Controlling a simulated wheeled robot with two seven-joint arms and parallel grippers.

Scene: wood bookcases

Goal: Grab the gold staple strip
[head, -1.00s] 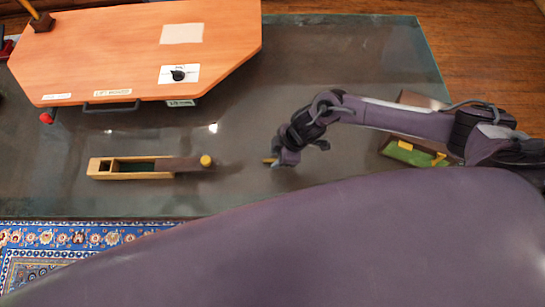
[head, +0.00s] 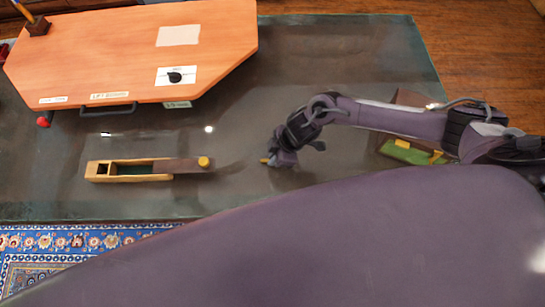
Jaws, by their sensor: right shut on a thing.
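The gold staple strip (head: 264,161) shows as a small gold piece at the tip of my right gripper (head: 272,161). My right gripper is shut on it, low over the dark glass table; I cannot tell whether the strip touches the glass. Most of the strip is hidden by the gripper. My left gripper is not in view.
A long wooden box (head: 130,178) with an open slot and a yellow knob lies left of my right gripper. An orange board (head: 130,50) with a handle and dial stands at the back left. A green-and-yellow item (head: 410,152) lies under my right arm. The glass between is clear.

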